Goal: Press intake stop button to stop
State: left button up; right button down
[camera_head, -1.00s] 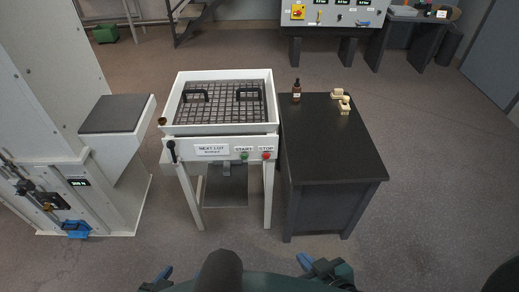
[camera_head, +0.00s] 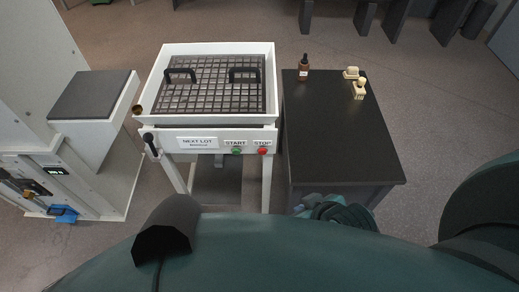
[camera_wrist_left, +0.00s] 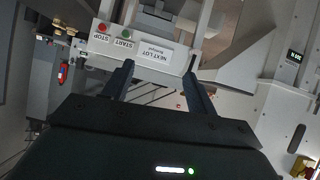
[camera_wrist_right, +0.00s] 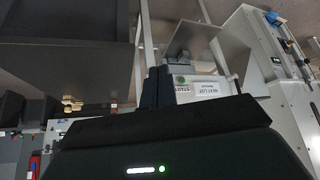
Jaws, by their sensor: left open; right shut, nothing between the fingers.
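The red STOP button (camera_head: 262,151) sits at the right end of the white station's front panel, just right of the green START button (camera_head: 237,151). Both show upside down in the left wrist view, with the red button (camera_wrist_left: 102,27) near the top left. My right gripper (camera_head: 312,205) is low in the head view, below and right of the STOP button and apart from it. In the right wrist view its fingers (camera_wrist_right: 158,82) are shut and empty, and the STOP button cannot be made out. My left gripper (camera_wrist_left: 163,82) is open and empty, facing the panel; the head view hides it.
The white station (camera_head: 153,95) holds a grid tray with two black handles. A dark cabinet (camera_head: 335,140) stands close on its right, with a brown bottle (camera_head: 303,67) and small pale blocks (camera_head: 358,88) on top. A white machine (camera_head: 95,135) with a grey-topped ledge stands left.

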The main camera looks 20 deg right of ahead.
aim_at(262, 151)
pick_arm(q)
jog(key=shift+d+f+b, duration=0.3)
jog(key=shift+f+b, duration=0.1)
jog(key=shift+b, duration=0.4)
pick_arm(e)
jog(key=w+a+f+t+y, duration=0.1)
jog(key=w+a+f+t, duration=0.1)
jog(key=w+f, duration=0.3)
jog(key=w+a+f+t+y, duration=0.2)
jog(key=w+f, duration=0.4)
jog(key=w, duration=0.2)
jog(key=shift+w+a+m+t, duration=0.3)
jog(key=shift+a+m+t, duration=0.1)
jog(key=shift+f, duration=0.1)
pick_arm(q)
jog(key=shift+w+d+f+n+t+h+b, duration=0.1)
jog(key=shift+f+n+t+h+b, duration=0.1)
jog(key=shift+f+b, duration=0.5)
jog(key=shift+w+d+f+n+t+h+b, duration=0.1)
jog(key=shift+f+h+b, duration=0.15)
jog(key=shift+b, duration=0.8)
pick_arm(e)
jog(key=w+d, duration=0.2)
jog(key=w, duration=0.6)
jog(key=shift+w+d, duration=0.2)
jog(key=shift+w, duration=0.05)
pick_arm(q)
jog(key=shift+s+f, duration=0.1)
jog(key=shift+f, duration=0.05)
